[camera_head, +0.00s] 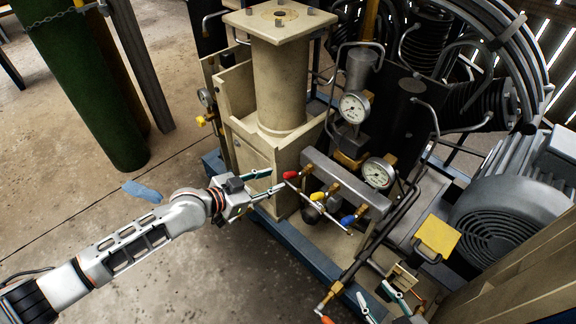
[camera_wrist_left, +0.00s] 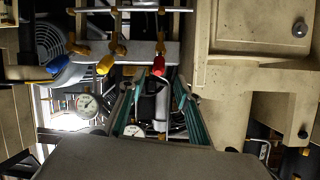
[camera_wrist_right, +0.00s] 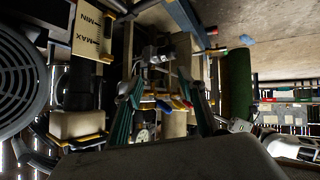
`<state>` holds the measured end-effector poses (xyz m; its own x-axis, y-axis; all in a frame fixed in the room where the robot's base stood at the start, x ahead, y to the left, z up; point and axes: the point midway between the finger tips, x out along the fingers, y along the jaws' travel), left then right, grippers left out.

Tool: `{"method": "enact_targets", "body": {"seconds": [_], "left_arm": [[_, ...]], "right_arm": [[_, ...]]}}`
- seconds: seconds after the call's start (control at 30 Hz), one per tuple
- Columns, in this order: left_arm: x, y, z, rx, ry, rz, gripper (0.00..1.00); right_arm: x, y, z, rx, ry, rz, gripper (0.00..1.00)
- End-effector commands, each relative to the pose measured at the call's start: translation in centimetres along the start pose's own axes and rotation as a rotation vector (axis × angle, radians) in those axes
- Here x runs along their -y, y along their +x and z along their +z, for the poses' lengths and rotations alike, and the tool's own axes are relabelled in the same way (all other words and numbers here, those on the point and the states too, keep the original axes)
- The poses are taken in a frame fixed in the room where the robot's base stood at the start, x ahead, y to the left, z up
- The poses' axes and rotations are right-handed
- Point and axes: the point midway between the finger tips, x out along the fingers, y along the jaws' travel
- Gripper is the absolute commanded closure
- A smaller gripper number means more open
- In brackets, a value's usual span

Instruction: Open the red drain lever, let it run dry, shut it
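The red drain lever (camera_head: 290,175) is at the left end of a grey manifold (camera_head: 345,182), beside a yellow lever (camera_head: 318,196) and a blue lever (camera_head: 347,219). My left gripper (camera_head: 278,180) is open, its fingertips close to the red lever. In the left wrist view the red lever (camera_wrist_left: 158,66) appears just beyond and between the spread teal fingers (camera_wrist_left: 152,88); I see no grip on it. My right gripper (camera_head: 379,298) is low at the right, apart from the levers. Its fingers are spread and empty in the right wrist view (camera_wrist_right: 163,92).
Two pressure gauges (camera_head: 354,107) (camera_head: 378,173) and bent pipes crowd the space above the manifold. A beige column (camera_head: 279,85) stands behind my left gripper. A finned motor (camera_head: 515,220) is at the right. Open concrete floor lies at the left, with a green cylinder (camera_head: 85,80).

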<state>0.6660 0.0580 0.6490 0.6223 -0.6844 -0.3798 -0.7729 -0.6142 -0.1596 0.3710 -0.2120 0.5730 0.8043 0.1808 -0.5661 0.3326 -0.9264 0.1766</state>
Motion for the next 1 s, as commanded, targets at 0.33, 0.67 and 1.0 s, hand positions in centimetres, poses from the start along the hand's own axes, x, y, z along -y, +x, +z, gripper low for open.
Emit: {"method": "enact_targets", "body": {"seconds": [0.33,0.67,1.0], "left_arm": [[-0.3,5.0,0.3,0.001,-0.006,0.003,0.67],[-0.1,7.5,0.0,0.000,-0.002,0.000,0.67],[-0.1,7.5,-0.1,-0.002,-0.001,0.000,0.93]], "right_arm": [[1.6,-0.3,1.8,0.028,0.016,-0.023,0.60],[1.3,0.1,0.4,0.001,0.013,-0.021,0.60],[0.9,0.3,0.1,-0.006,0.005,-0.018,0.60]]}}
